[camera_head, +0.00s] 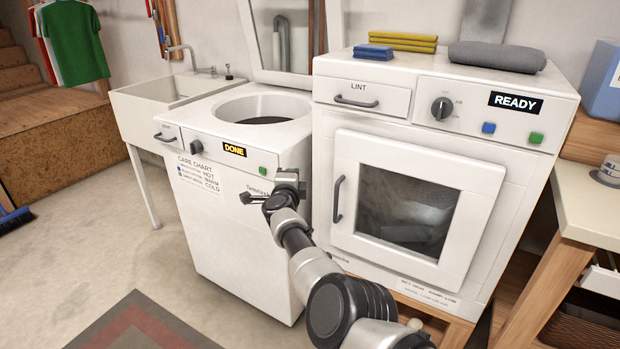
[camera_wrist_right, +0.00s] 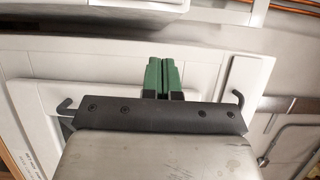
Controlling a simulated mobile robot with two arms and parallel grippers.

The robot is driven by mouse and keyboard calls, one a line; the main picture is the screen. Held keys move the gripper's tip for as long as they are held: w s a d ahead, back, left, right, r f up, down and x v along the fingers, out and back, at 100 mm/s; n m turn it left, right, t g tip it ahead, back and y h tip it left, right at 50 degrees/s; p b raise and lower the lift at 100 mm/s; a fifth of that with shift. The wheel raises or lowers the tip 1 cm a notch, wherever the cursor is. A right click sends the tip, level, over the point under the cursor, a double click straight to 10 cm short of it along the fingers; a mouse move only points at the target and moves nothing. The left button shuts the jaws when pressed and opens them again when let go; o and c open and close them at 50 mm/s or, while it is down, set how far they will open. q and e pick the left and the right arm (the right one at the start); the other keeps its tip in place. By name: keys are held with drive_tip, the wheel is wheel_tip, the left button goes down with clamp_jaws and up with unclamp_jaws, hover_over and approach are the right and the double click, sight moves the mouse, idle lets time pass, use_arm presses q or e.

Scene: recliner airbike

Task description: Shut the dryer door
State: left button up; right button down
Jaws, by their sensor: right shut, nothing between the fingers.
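The dryer (camera_head: 330,170) is the white machine on the right. Its door (camera_head: 468,215) has a dark window (camera_head: 405,205) and a dark handle (camera_head: 337,199) on its left side. The door lies at or close to the dryer front; I cannot tell whether it is fully shut. My right gripper (camera_head: 252,197) is shut and empty, left of the door handle and in front of the washer. In the right wrist view its green fingers (camera_wrist_right: 162,76) are together before white panels. My left gripper is not in view.
The white washer (camera_head: 235,235) stands left of the dryer with its round top opening uncovered. A sink (camera_head: 150,105) stands farther left. A worktable (camera_head: 590,205) is at the right. Folded cloths (camera_head: 497,56) lie on the dryer. The floor at the left is mostly clear.

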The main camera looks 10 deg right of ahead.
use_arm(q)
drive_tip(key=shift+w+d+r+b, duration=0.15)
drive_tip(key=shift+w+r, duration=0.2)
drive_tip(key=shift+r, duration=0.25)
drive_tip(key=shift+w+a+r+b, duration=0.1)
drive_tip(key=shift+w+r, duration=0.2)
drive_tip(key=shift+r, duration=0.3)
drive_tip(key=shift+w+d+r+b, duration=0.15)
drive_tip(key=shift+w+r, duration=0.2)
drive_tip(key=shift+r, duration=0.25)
use_arm(e)
drive_tip(key=shift+a, duration=1.3)
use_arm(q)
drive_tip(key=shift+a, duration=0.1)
